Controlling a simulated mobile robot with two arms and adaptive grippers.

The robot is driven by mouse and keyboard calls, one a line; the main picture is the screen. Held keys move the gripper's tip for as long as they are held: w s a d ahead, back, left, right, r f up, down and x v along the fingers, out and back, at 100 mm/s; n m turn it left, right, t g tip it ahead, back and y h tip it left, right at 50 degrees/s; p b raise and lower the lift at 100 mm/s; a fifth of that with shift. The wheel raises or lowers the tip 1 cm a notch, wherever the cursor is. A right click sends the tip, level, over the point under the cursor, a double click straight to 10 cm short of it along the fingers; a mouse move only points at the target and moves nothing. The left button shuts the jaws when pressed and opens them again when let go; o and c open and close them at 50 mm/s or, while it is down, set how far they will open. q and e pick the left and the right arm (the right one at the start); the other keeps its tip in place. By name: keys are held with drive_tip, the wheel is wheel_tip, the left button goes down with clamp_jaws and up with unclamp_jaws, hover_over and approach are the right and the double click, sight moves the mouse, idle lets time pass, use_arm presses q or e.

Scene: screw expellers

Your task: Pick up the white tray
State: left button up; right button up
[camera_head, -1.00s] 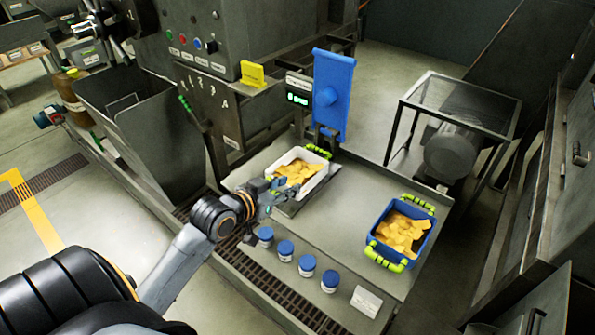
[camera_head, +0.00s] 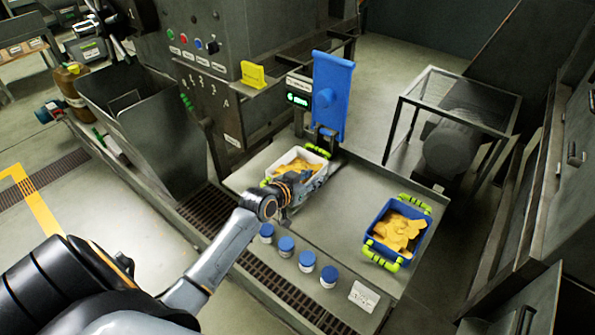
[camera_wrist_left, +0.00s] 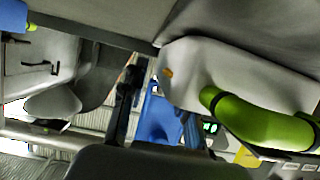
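The white tray (camera_head: 283,162) holds yellow pieces and sits on the metal table in front of the blue panel. It has light green handles, one at its far end and one at its near left end. My left gripper (camera_head: 312,184) is at the tray's near right side and covers part of it. My right gripper is not in view.
A blue tray (camera_head: 372,222) with yellow pieces and green handles stands to the right. Several blue-lidded jars (camera_head: 286,245) line the table's front edge, with a white label card (camera_head: 364,297) beside them. The blue panel (camera_head: 331,95) rises behind the white tray.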

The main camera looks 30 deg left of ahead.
use_arm(q)
drive_tip(key=shift+s, duration=0.1)
clamp_jaws()
drive_tip(key=shift+r, duration=0.1)
